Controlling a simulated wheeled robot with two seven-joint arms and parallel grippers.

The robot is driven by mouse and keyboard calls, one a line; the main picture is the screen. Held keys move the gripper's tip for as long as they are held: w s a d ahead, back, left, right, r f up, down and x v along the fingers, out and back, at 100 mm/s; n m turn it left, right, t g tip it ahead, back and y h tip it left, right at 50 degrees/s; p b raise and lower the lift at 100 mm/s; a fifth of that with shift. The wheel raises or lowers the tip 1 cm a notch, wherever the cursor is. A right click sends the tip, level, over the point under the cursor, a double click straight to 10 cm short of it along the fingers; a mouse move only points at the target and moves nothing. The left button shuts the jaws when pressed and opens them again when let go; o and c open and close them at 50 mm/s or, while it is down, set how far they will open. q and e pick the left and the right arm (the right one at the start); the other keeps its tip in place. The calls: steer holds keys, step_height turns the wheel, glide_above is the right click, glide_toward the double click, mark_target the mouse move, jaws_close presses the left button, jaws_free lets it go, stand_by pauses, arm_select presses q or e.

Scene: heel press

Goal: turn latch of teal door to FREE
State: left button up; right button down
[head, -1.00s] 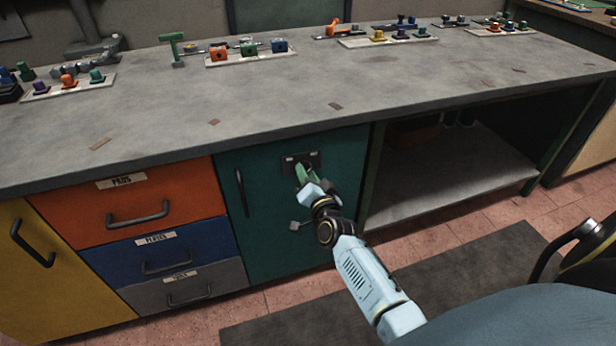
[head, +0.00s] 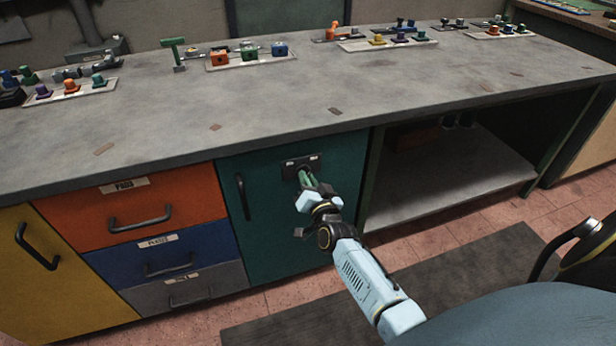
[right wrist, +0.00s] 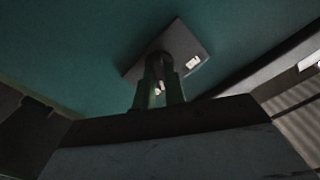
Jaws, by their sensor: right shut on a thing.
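The teal door (head: 262,228) is closed, set between the drawers and the open shelf. Its latch plate (head: 290,168) is a dark plate with small pale labels near the door's top; the lettering is too small to read. My right gripper (head: 305,180) is at the plate, its green fingers shut on the latch knob, which they mostly hide. In the right wrist view the latch plate (right wrist: 188,47) looks tilted, one pale label shows at its right, and the dark latch knob (right wrist: 158,64) sits between the fingers (right wrist: 158,88). My left gripper is not in view.
A dark door handle (head: 242,197) stands left of the latch. The worktop edge (head: 290,140) overhangs just above. Orange, blue and grey drawers lie left, an open shelf (head: 450,185) right. A dark mat (head: 400,285) covers the floor in front.

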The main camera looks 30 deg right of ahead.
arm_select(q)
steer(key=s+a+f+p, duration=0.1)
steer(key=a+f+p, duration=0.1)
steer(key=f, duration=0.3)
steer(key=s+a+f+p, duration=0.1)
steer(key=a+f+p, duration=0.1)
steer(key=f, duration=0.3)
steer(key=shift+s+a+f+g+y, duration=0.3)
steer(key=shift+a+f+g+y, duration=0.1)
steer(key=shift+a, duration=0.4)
arm_select(e)
steer(key=shift+a+n, duration=0.1)
steer(key=shift+n, duration=7.6)
steer(key=c, duration=1.5)
jaws_free()
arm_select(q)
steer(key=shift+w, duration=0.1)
arm_select(e)
steer(key=shift+o, duration=0.2)
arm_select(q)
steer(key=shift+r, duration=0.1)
arm_select(e)
steer(key=shift+s, duration=0.15)
